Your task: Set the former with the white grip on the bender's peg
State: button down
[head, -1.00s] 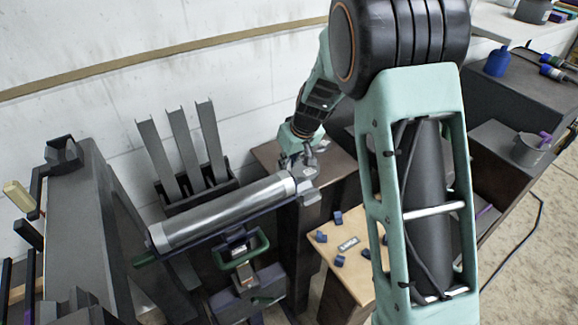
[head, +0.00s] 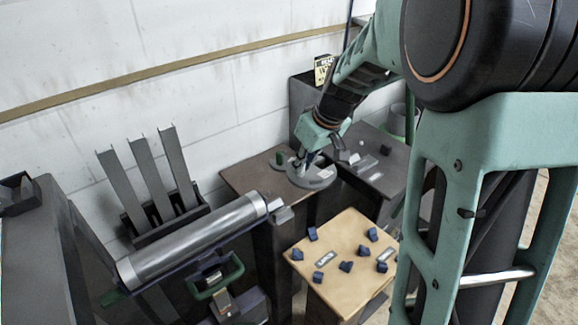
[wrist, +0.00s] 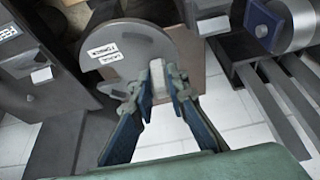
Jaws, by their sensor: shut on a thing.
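My gripper (wrist: 162,82) is shut on the white grip (wrist: 166,74) of the former, a flat grey round plate (wrist: 128,50) with white labels. In the head view my gripper (head: 312,162) is over the brown stand top (head: 240,178), and the grey former (head: 320,181) shows below its fingers. A piece with a green grip (head: 279,158) is beside it on the left. I cannot make out the bender's peg; the former and fingers may hide it. I cannot tell whether the former touches the top beneath it.
A long metal roller (head: 195,240) lies to the left, with a rack of upright strips (head: 145,170) behind it. A wooden table (head: 335,225) with several small blue blocks stands in front. A dark grey station (head: 380,165) is to the right, and the wall is behind.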

jog(key=shift+s+d+r, duration=0.2)
jog(key=shift+d+r, duration=0.1)
jog(key=shift+d, duration=0.15)
jog(key=shift+s+d+m, duration=0.25)
jog(key=shift+m, duration=0.05)
jog(key=s+d+f+m+t+h, duration=0.1)
jog(key=s+d+m+h, duration=0.1)
jog(key=s+d+m, duration=0.2)
jog(key=shift+s+f+m, duration=0.35)
jog(key=shift+s+m, duration=0.4)
jog(key=shift+m, duration=0.35)
jog(key=shift+d, duration=0.3)
